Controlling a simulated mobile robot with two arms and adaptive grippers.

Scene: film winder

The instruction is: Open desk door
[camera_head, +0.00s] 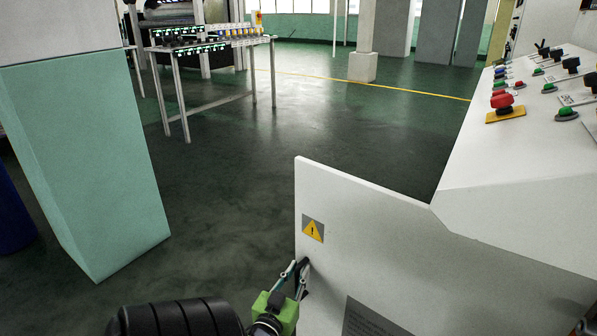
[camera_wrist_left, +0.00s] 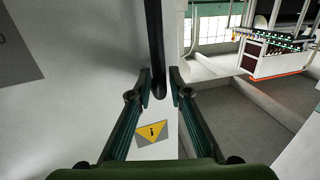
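The desk (camera_head: 515,200) is a white control console at the right of the head view. A white panel on its front, which looks like the desk door (camera_head: 385,245), bears a yellow warning sticker (camera_head: 313,230). A black bar handle (camera_wrist_left: 156,45) sits near the door's free edge. My left gripper (camera_wrist_left: 160,86) has its fingers on either side of the handle's lower end. A small gap shows beside the right-hand finger, so it is open around the handle. My right gripper is not in view.
A teal and white pillar (camera_head: 95,160) stands at the left, and a blue cylinder (camera_head: 12,210) shows at the left edge. A rack table (camera_head: 210,45) stands farther back. The green floor (camera_head: 260,150) between them and the door is clear.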

